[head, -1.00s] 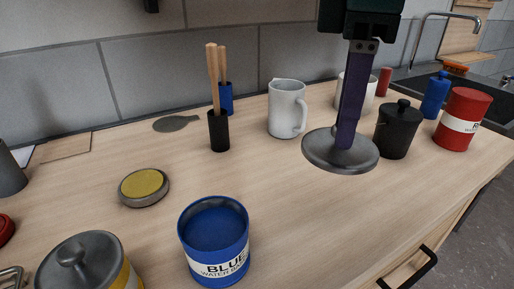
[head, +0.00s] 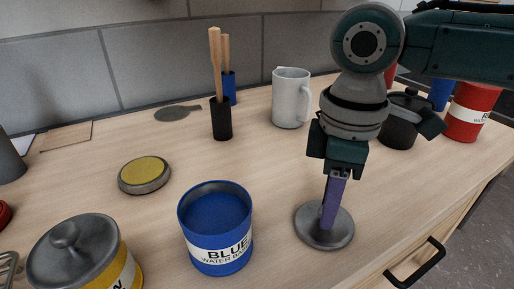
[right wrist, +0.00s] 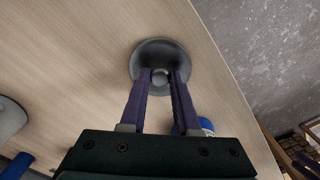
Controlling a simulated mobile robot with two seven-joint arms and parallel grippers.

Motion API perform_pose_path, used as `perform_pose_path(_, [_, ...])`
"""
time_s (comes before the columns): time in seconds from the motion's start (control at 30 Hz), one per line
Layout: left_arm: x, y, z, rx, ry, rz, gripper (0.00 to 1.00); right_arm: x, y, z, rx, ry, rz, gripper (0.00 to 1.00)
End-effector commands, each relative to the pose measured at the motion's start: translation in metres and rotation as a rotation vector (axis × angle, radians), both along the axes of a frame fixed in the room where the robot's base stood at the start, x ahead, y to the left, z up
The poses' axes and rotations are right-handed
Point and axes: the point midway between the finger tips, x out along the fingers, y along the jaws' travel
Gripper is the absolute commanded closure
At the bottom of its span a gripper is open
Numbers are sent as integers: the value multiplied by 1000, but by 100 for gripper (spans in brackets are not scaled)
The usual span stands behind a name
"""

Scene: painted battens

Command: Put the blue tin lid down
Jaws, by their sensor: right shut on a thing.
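The lid is a round grey metal disc with a small knob (head: 343,232), over the bare counter to the right of the blue tin. My right gripper (head: 329,218) points down and is shut on its knob. In the right wrist view the lid (right wrist: 160,48) lies between the two purple fingers (right wrist: 160,76). The lid looks level and close to the counter; I cannot tell if it touches. The blue tin (head: 216,255) stands open, with blue paint showing inside. My left gripper is not in view.
The wooden counter (head: 275,170) is clear around the lid; its front edge and a black drawer handle are near. A yellow-topped round lid (head: 145,175), a yellow tin with its lid (head: 75,252), a white jug (head: 291,98), a black pot (head: 398,132) and a red tin (head: 470,112) stand around.

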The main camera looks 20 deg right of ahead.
Motion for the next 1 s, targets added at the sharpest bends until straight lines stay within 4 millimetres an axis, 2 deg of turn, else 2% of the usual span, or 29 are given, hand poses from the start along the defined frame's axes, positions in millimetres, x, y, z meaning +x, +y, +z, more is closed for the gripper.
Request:
perform_pose_path(0.2, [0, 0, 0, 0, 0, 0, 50, 0, 0, -2, 1, 1, -1, 100])
perform_pose_path(0.23, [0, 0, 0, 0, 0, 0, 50, 0, 0, -3, 1, 1, -1, 69])
perform_pose_path(0.5, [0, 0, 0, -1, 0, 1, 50, 0, 0, -2, 0, 0, -1, 40])
perform_pose_path(0.8, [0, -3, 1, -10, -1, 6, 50, 1, 0, 3, -1, -2, 0, 40])
perform_pose_path(0.87, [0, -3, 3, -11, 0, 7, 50, 1, 0, 10, -1, -2, -1, 40])
perform_pose_path(1.0, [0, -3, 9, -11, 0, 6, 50, 1, 0, 38, 0, -4, 0, 40])
